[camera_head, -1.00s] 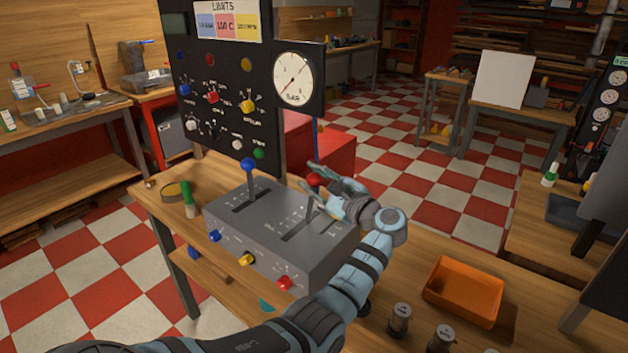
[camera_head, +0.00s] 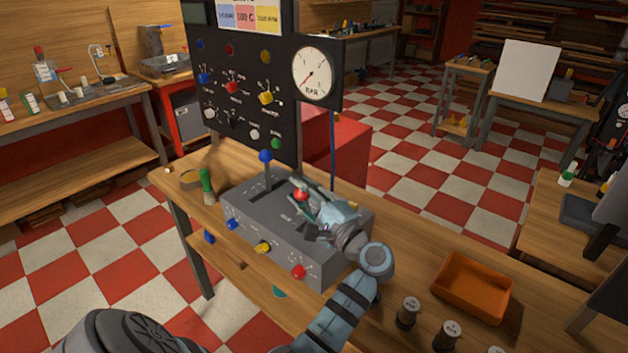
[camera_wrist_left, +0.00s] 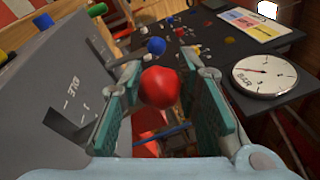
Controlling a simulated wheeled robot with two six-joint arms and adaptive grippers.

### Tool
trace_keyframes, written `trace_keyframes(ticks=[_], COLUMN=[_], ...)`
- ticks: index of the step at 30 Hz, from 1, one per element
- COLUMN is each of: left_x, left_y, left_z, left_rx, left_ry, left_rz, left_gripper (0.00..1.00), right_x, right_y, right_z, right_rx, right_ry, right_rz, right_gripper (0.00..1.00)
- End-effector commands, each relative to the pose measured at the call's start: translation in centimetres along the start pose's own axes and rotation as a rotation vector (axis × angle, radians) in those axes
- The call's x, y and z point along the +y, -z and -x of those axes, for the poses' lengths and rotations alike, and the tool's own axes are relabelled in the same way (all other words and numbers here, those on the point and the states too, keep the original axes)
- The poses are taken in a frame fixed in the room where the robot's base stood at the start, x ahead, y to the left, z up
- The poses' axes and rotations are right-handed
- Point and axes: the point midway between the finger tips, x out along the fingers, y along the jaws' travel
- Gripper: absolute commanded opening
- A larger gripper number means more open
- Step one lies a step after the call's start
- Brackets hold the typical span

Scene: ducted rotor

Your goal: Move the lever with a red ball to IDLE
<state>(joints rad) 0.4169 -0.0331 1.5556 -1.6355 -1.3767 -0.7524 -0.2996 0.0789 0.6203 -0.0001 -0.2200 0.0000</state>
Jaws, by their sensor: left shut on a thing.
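The red ball (camera_head: 301,195) tops a lever on the grey control box (camera_head: 262,228). My left gripper (camera_head: 303,203) comes in from the right side of the box and is shut on the red ball. In the left wrist view the red ball (camera_wrist_left: 160,88) sits between the two green finger pads. Most of the lever's rod and its slot are hidden behind my gripper in the head view. Scale lettering shows on the box face (camera_wrist_left: 72,87) in the wrist view, but I cannot read which mark the lever stands at. My right gripper is not in view.
A blue-ball lever (camera_head: 266,157) stands on the same box, left of my gripper. A black panel with a gauge (camera_head: 312,72) rises behind. A green-handled tool (camera_head: 206,184) stands left of the box. An orange tray (camera_head: 472,287) and several dark canisters (camera_head: 408,312) are at right.

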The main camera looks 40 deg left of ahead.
Motion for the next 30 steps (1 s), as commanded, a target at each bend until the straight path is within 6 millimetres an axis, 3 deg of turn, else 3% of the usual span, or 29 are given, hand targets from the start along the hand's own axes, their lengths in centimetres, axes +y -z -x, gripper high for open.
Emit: trace_keyframes(ticks=[3, 12, 30], left_x=[1.7, 3.7, 4.2], left_y=[-1.1, -3.3, -3.9], left_z=[0.5, 1.1, 1.3], left_rx=[-0.009, -0.035, -0.043], left_ry=[0.006, 0.028, 0.034], left_rz=[0.080, 0.233, 0.281], left_gripper=[0.00, 0.00, 0.00], right_x=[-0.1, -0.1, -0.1], right_y=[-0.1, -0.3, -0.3], right_z=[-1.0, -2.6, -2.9], right_rx=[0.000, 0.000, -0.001], right_ry=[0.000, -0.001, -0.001], right_rz=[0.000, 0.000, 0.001], right_gripper=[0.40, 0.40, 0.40])
